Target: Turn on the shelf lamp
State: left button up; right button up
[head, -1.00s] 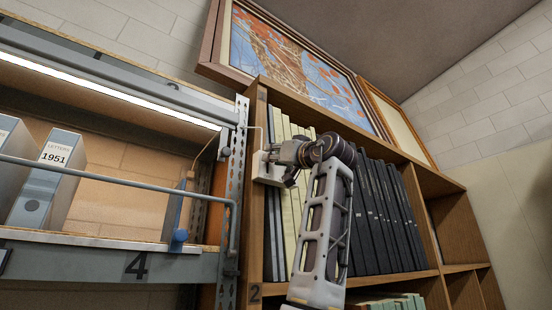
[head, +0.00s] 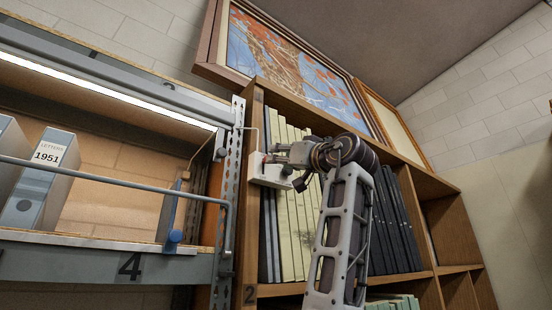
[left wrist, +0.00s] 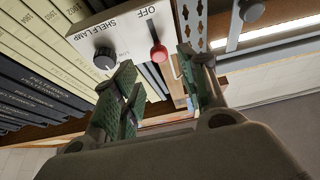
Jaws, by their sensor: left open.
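The switch box (head: 268,173) is a pale box at the front edge of the bookcase. In the left wrist view the box (left wrist: 125,32) reads "SHELF LAMP" and carries a black knob (left wrist: 104,58) and a red-tipped lever (left wrist: 158,53) beside the word OFF. The shelf lamp (head: 100,83) is a long, bright white strip under the upper shelf on the left. My left gripper (head: 284,154) is open and empty close to the box. In the left wrist view its green-padded fingers (left wrist: 163,88) stand on either side of the lever's line, apart from it. My right gripper is out of view.
A perforated metal upright (head: 232,160) stands just left of the box. A grey rail (head: 120,178) crosses the left shelf before grey file boxes (head: 40,180). Cream and black volumes (head: 295,225) fill the bookcase behind my arm. A framed picture (head: 290,65) stands on top.

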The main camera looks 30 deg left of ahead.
pick_arm(q)
jog(key=v, duration=0.6)
jog(key=shift+d, duration=0.3)
jog(key=shift+s+f, duration=0.1)
jog(key=shift+s, duration=0.05)
